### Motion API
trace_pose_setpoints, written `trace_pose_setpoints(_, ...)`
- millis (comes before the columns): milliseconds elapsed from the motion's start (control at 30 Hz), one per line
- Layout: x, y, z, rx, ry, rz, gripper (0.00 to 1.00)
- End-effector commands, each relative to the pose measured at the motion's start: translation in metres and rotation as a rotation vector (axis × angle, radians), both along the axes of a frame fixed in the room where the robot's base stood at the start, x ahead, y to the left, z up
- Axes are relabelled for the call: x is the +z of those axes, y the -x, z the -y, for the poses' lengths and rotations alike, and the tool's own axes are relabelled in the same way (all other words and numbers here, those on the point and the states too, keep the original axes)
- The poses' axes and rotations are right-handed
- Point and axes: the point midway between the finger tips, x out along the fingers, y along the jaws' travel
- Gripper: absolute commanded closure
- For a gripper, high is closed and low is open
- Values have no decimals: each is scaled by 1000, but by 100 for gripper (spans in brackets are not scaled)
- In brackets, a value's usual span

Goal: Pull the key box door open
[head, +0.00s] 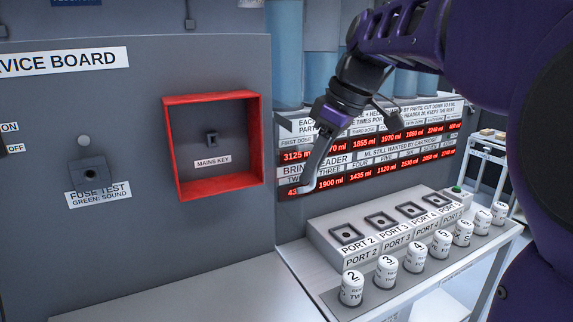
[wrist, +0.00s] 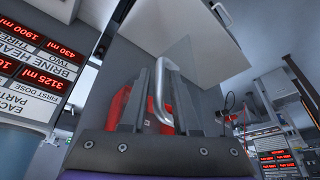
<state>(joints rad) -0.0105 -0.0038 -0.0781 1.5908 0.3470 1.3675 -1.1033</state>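The key box (head: 168,150) is a red square frame on the grey board, with the mains key (head: 212,139) visible inside it. Part of its red shows behind the fingers in the wrist view (wrist: 122,101). A pale curved handle (wrist: 161,88) stands between my fingers in the wrist view. A faint see-through panel (wrist: 190,62) shows beside it; I cannot tell how far it stands from the box. My gripper (wrist: 160,90) is open, its fingers on either side of the handle with gaps visible. In the head view my gripper (head: 333,118) is right of the box.
A red-digit display (head: 370,160) is behind my gripper. A port block (head: 385,228) and several white numbered cartridges (head: 387,270) stand below on the right. The fuse test socket (head: 90,173) is left of the box. The pale counter (head: 190,295) below the box is clear.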

Motion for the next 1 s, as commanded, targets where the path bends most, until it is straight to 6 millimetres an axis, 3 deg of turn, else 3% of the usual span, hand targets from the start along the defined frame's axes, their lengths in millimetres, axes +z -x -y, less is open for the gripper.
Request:
trace_pose_setpoints(67,0,0,0,1,0,0,55)
trace_pose_setpoints(333,1,0,0,1,0,2,55)
trace_pose_setpoints(467,12,2,4,-1,1,5,55)
trace_pose_setpoints(1000,121,26,42,-1,1,5,55)
